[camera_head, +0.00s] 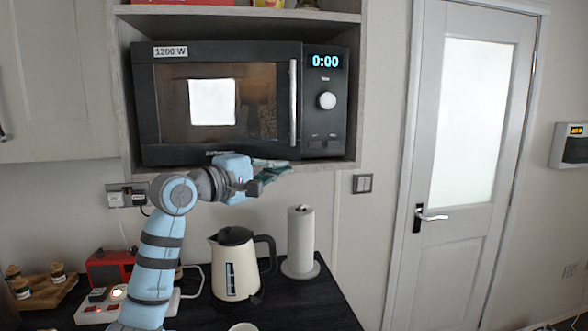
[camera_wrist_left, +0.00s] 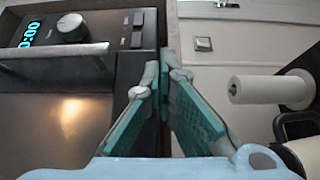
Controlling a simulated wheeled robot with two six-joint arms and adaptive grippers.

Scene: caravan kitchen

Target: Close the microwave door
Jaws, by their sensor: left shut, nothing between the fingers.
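The black microwave (camera_head: 325,130) sits in an open wall cubby. Its door (camera_head: 225,130) looks flush with the front, next to the control panel. The vertical silver handle (camera_head: 293,102) is on the door's right side. In the left wrist view the handle (camera_wrist_left: 55,51) and dark door (camera_wrist_left: 60,120) fill the left part. My left gripper (camera_head: 272,168) is just below the lower front edge of the microwave. Its teal fingers (camera_wrist_left: 167,78) are shut and empty, close beside the microwave's edge; contact cannot be told. My right gripper is not in view.
A cream kettle (camera_head: 233,268) and a paper towel roll (camera_head: 300,240) stand on the dark counter below. A red radio (camera_head: 108,266) and wooden tray (camera_head: 45,290) are at left. A white door (camera_head: 455,150) is at right.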

